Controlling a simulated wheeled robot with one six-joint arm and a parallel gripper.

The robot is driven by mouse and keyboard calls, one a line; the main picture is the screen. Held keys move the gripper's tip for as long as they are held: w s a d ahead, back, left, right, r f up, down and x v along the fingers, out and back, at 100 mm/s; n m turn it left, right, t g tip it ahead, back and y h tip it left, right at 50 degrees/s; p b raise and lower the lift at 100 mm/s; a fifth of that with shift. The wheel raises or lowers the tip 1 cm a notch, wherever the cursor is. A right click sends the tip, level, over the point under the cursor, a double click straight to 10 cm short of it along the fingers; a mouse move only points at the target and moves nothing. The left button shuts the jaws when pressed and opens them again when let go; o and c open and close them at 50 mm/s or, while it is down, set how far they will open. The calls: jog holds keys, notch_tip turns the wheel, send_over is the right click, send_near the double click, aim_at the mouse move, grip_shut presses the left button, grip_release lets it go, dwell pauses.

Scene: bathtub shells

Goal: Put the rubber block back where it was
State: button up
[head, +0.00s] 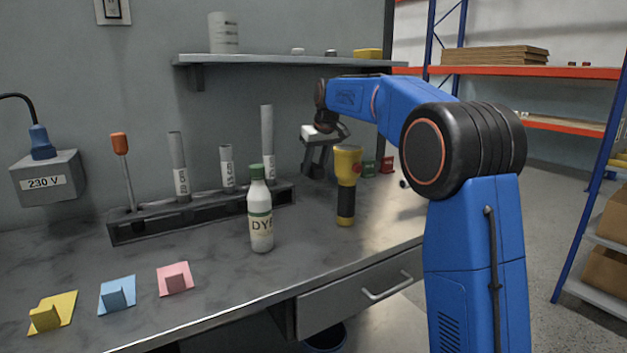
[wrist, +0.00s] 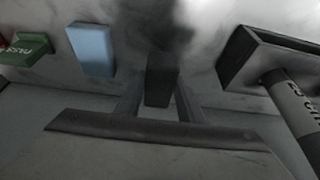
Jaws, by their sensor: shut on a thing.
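The rubber block (wrist: 160,80) is a dark, nearly black block between the two fingers of my gripper (wrist: 160,98) in the wrist view. My gripper is shut on it. A dark shadow lies on the pale surface just beyond the block. In the head view my gripper (head: 318,155) is at the back of the bench, between the tube rack and the yellow torch. The block cannot be made out clearly there, and I cannot tell whether it touches the bench.
The rack (head: 200,212) with several tubes stands left of my gripper. A yellow-black torch (head: 346,185) and a DYE bottle (head: 260,212) stand in front. Green (head: 369,168) and red (head: 387,165) blocks lie to the right. A blue block (wrist: 92,48) shows in the wrist view. A shelf (head: 280,60) hangs above.

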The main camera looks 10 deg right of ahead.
aim_at(315, 178)
jog(key=shift+f, duration=2.1)
jog(key=shift+f, duration=0.15)
jog(key=o, duration=1.1)
jog(key=v, duration=1.2)
jog(key=shift+s+d, duration=0.15)
